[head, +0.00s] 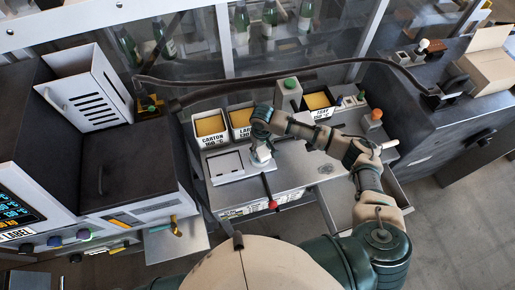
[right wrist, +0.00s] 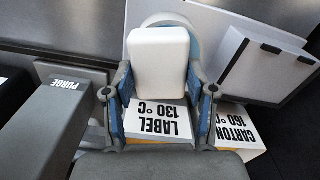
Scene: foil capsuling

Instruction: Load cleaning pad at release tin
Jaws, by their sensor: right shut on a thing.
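My right gripper (head: 262,152) is shut on a white, round-cornered pad (right wrist: 160,62). In the right wrist view the pad stands between the two blue-lined fingers of the gripper (right wrist: 158,105). A pale curved rim shows behind the pad; I cannot tell whether it belongs to the pad or to a tin. In the head view the pad (head: 262,158) is small and just below the gripper, at the right edge of a white tray (head: 222,178). I cannot make out a labelled release tin. My left gripper is not in view.
Yellow-filled bins marked CARTON (head: 209,142) and LABEL (head: 241,131) stand behind the tray, and another bin (head: 320,112) is to their right. A grey PURGE block (right wrist: 55,115) is beside the gripper. A red-tipped lever (head: 271,203) is at the front. A dark hose (head: 230,80) crosses behind.

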